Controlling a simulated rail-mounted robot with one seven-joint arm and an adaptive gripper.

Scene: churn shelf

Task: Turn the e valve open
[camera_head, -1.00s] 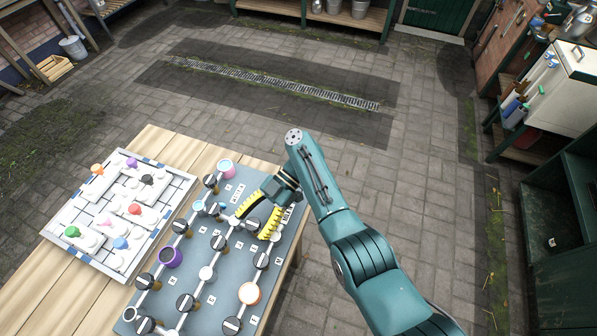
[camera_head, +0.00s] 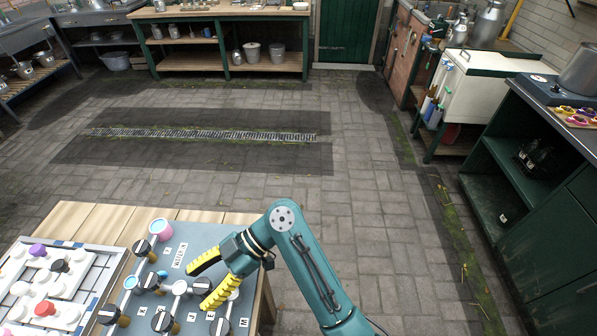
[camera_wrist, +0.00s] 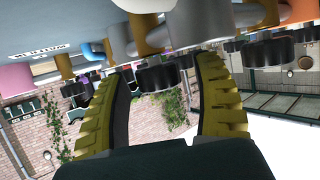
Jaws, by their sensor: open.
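The valve panel (camera_head: 146,301) is a grey-blue board with pipes and black knobs marked by white stripes, at the lower left of the head view. My gripper (camera_head: 197,287) is open over it, its yellow ribbed fingers spread on either side of one black knob (camera_head: 202,286). In the wrist view, a black knob (camera_wrist: 157,78) shows between my open fingers (camera_wrist: 162,72); I cannot tell whether they touch it. Small letter labels stand by the knobs, but I cannot read an E on any, so I cannot tell which is the e valve.
Other black knobs, such as one at the upper left (camera_head: 141,248), stand close around my fingers. A white board with coloured pieces (camera_head: 45,308) lies to the left. The paved floor (camera_head: 375,230) is clear.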

